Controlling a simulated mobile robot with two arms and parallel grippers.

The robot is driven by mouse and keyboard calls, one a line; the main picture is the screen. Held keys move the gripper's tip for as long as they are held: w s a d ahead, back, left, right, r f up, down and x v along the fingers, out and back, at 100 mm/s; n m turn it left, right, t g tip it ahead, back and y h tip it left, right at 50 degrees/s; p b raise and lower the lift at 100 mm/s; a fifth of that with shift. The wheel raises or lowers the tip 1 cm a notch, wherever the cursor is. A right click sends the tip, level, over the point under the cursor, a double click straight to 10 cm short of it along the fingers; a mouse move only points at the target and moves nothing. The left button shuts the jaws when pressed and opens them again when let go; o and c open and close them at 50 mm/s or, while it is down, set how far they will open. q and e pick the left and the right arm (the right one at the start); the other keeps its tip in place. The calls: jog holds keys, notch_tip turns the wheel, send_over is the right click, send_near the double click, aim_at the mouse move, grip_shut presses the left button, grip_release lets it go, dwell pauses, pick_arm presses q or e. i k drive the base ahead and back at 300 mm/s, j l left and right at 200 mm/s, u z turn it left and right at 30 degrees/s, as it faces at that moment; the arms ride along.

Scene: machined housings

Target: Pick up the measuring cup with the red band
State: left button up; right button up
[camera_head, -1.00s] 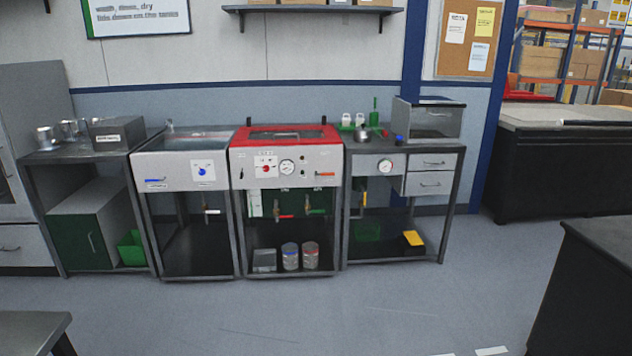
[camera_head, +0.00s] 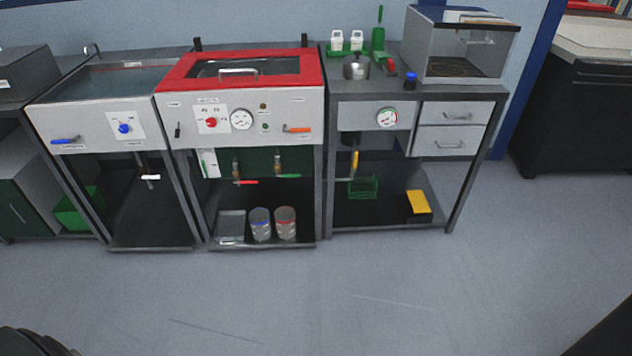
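The measuring cup with the red band (camera_head: 285,224) stands upright on the low shelf under the red-topped machine. The measuring cup with the blue band (camera_head: 260,225) stands close beside it on the left. A grey box-like container (camera_head: 231,227) sits left of both cups on the same shelf. Neither of my grippers is in view.
The red-topped machine (camera_head: 240,114) overhangs the cups, with valves and coloured levers below its panel. Its legs flank the shelf. To the right stands a bench with drawers (camera_head: 452,113) and a yellow-topped item (camera_head: 418,203) on its lower shelf. The floor (camera_head: 340,295) in front is clear.

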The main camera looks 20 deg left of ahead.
aim_at(284, 216)
jog(key=i+u, duration=0.4)
jog(key=i+l+u, duration=0.25)
jog(key=i+u, duration=0.15)
jog(key=i+l+u, duration=0.8)
jog(key=k+j, duration=0.05)
jog(key=k, duration=0.05)
